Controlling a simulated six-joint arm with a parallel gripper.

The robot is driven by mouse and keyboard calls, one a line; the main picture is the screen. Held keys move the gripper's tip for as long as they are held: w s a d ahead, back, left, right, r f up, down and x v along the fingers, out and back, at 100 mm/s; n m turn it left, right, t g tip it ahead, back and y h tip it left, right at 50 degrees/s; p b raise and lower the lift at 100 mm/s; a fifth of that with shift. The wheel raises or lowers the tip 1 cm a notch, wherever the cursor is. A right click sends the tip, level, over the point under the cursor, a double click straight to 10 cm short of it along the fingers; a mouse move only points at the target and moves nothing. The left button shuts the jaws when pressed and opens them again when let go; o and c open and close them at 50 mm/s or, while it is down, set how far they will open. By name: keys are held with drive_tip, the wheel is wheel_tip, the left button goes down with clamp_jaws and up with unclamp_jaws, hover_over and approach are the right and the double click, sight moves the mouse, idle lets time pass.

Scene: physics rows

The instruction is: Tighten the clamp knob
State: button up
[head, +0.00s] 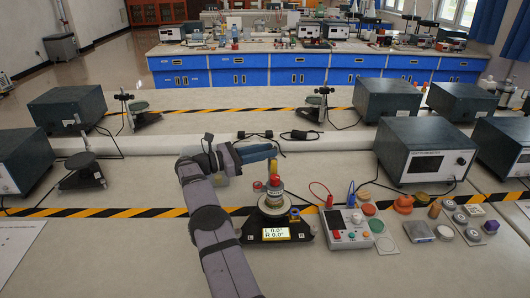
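A dark-based instrument (306,243) stands on the bench in front of me in the head view. It carries a round turntable with a stacked cylinder and a yellow display (276,233) reading "L 0.0° R 0.0°". A red and yellow piece (274,183) sits on top of the stack. A small blue and orange part (294,214) is on the instrument's right side. I cannot tell for sure which part is the clamp knob.
A white control box (347,229) with red and blue leads stands close on the right. Several coloured discs and small parts lie beyond it. A large grey instrument box (425,153) is behind. Yellow-black tape (110,212) crosses the bench.

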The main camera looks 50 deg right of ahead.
drive_tip(key=shift+o, duration=0.8)
drive_tip(key=shift+r, duration=0.1)
drive_tip(key=shift+w+a, duration=0.1)
drive_tip(key=v, duration=0.7)
drive_tip(key=shift+a, duration=0.1)
